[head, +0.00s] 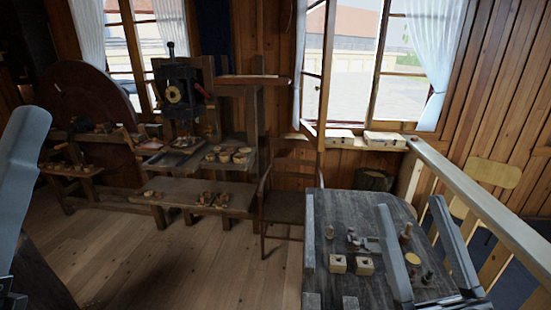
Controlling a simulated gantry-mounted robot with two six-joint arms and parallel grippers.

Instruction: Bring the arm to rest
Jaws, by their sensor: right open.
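My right gripper (408,204) is open over the right part of the dark wooden table (338,208) at the lower right. Its two grey fingers stand apart with nothing clearly held between them. A small turned wooden piece (406,232) and a round light wooden piece (412,260) show between the fingers in the picture. I cannot tell how high the fingers are above the table. One long grey-blue finger of my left gripper (22,160) shows at the left edge. Its other finger is not visible, so its opening cannot be judged.
Two wooden blocks with dark holes (337,264) (364,266), a small peg (329,231) and metal parts (365,243) lie on the table. A chair (284,205) stands behind it. A wooden railing (480,203) runs along the right. Floor (190,265) left of the table is clear.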

